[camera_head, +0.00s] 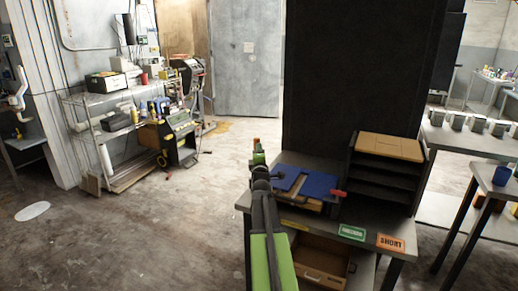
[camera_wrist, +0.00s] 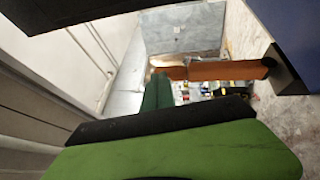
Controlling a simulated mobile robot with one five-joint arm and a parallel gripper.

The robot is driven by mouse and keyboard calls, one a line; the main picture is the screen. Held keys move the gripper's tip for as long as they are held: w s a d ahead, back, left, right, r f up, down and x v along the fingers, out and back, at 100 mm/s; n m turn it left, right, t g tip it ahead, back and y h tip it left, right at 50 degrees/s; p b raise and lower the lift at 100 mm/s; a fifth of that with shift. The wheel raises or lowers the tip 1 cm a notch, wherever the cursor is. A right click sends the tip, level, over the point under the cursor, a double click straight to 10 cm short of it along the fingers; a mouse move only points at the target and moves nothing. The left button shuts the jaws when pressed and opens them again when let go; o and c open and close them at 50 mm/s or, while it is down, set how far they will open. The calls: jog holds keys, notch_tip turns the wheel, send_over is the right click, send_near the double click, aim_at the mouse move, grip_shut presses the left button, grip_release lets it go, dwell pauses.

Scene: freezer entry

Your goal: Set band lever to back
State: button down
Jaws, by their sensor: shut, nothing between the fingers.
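My green and black arm rises from the bottom of the head view, and its far end with my gripper (camera_head: 257,148) is at the left of the workbench. The gripper is small there, with a little orange at its tip. In the wrist view my gripper (camera_wrist: 157,82) is shut and empty. A blue-topped device (camera_head: 305,183) sits on the bench, right of my gripper. A red-handled lever (camera_head: 339,193) sticks out at the device's right side. In the wrist view an orange bar (camera_wrist: 228,70) runs to a dark block; whether it is a lever or touches my gripper, I cannot tell.
A green label (camera_head: 352,232) and an orange "SHORT" label (camera_head: 391,243) are on the bench's front. A tray rack (camera_head: 385,175) stands at the bench's right, before a tall black panel (camera_head: 355,75). A loaded shelf (camera_head: 110,130) stands at left. The floor between is mostly clear.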

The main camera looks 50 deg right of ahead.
jog(key=r+v, duration=0.2)
jog(key=v, duration=0.9)
jog(key=shift+a+r, duration=0.2)
jog(key=shift+a, duration=0.2)
jog(key=shift+s, duration=0.1)
